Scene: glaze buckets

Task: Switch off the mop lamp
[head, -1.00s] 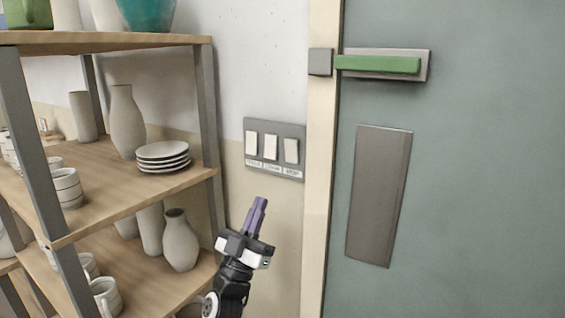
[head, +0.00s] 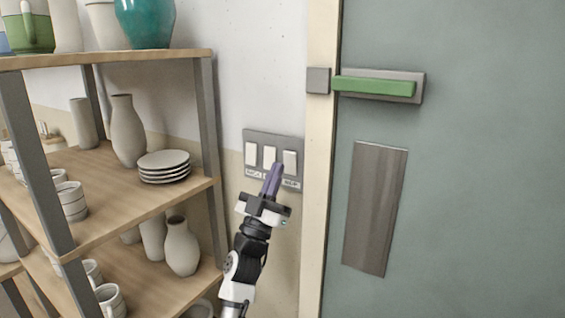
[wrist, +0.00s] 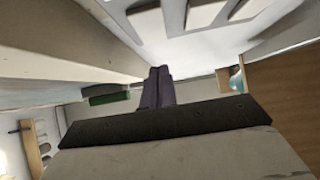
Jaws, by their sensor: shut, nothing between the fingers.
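A grey switch plate (head: 246,172) with three white rockers is on the wall between the shelf and the door frame. The right rocker (head: 289,161) is above the label that reads like MOP; the middle rocker (head: 269,156) and left rocker (head: 251,154) are beside it. My gripper (head: 277,167) is shut and empty, its purple fingertips in front of the plate's lower part, between the middle and right rockers. In the wrist view the fingers (wrist: 155,85) point toward the plate, with a rocker (wrist: 148,24) above them. I cannot tell whether they touch or how the right rocker is set.
A wooden shelf (head: 110,228) with vases, plates and cups stands close on the left. The beige door frame (head: 317,200) is just right of the plate. The door has a green handle (head: 375,87). The wall below the plate is clear.

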